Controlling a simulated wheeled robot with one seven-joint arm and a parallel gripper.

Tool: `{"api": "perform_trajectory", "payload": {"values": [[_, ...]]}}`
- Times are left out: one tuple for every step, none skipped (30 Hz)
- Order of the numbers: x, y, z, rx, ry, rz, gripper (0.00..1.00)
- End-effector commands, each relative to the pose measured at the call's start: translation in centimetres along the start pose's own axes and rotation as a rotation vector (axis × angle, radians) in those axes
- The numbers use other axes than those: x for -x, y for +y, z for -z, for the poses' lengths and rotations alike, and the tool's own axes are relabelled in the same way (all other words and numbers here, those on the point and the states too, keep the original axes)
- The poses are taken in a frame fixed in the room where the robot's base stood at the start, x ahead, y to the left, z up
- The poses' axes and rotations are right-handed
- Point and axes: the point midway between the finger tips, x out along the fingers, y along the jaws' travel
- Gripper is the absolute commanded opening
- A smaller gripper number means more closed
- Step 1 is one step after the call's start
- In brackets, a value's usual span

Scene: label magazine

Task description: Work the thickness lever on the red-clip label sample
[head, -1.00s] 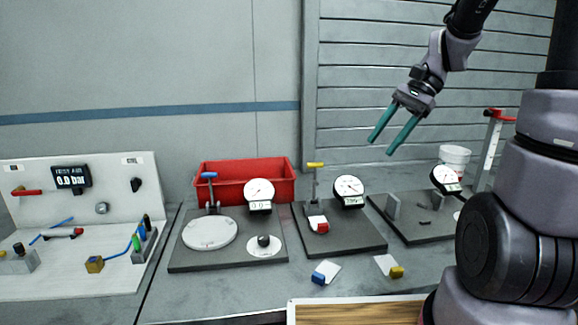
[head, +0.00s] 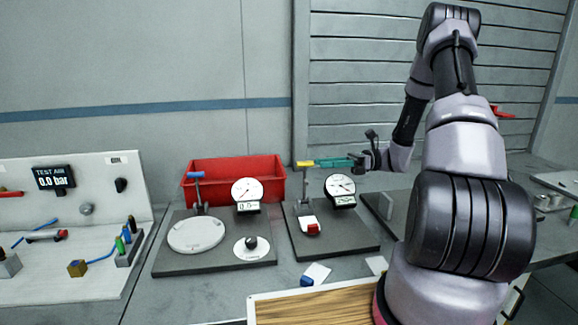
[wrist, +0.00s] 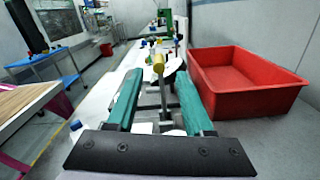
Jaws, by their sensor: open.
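The red-clip label sample (head: 308,222) lies on the middle dark gauge stand (head: 335,246), under its lever post. The thickness lever has a yellow handle (head: 304,163) atop an upright grey post, and a round dial gauge (head: 341,186) stands to its right. My gripper (head: 320,163) comes in level from the right, its teal fingertips at the handle. In the wrist view the yellow handle (wrist: 158,64) shows between the fingertips of my gripper (wrist: 158,77), with gaps on both sides. The jaws are open. The sample cannot be made out clearly in the wrist view.
A red bin (head: 234,178) stands behind the stands, and close on the right in the wrist view. A second stand with a blue-handled lever (head: 196,176) is to the left. A blue-clip sample (head: 317,272) lies on the bench in front, by the wooden board (head: 330,305).

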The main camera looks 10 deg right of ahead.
Motion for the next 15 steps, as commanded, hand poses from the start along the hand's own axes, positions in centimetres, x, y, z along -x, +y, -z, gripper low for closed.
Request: {"api": "perform_trajectory", "payload": {"values": [[-0.7, 0.0, 0.0, 0.0, 0.001, -0.003, 0.52], [-1.1, 0.1, 0.0, 0.001, 0.002, -0.005, 0.52], [-1.8, 0.1, 0.0, 0.0, 0.002, -0.006, 0.52], [-2.3, 0.1, 0.0, 0.0, 0.002, -0.005, 0.52], [-2.9, 0.1, 0.0, 0.0, 0.002, -0.007, 0.52], [-3.7, 0.1, 0.0, 0.001, 0.003, -0.006, 0.52], [-4.3, 0.1, 0.0, 0.001, 0.004, -0.007, 0.52], [-4.9, 0.1, 0.0, 0.0, 0.003, -0.007, 0.52], [-5.7, 0.2, 0.0, 0.0, 0.003, -0.007, 0.52], [-6.2, 0.1, 0.0, 0.001, 0.003, -0.006, 0.52], [-6.8, 0.1, 0.0, 0.002, 0.004, -0.007, 0.52], [-7.4, 0.1, 0.0, 0.002, 0.004, -0.005, 0.52], [-7.9, 0.2, 0.0, 0.001, 0.004, -0.006, 0.52], [-8.3, 0.2, 0.0, 0.001, 0.004, -0.006, 0.52], [-8.8, 0.1, 0.0, 0.001, 0.003, -0.005, 0.52]]}}
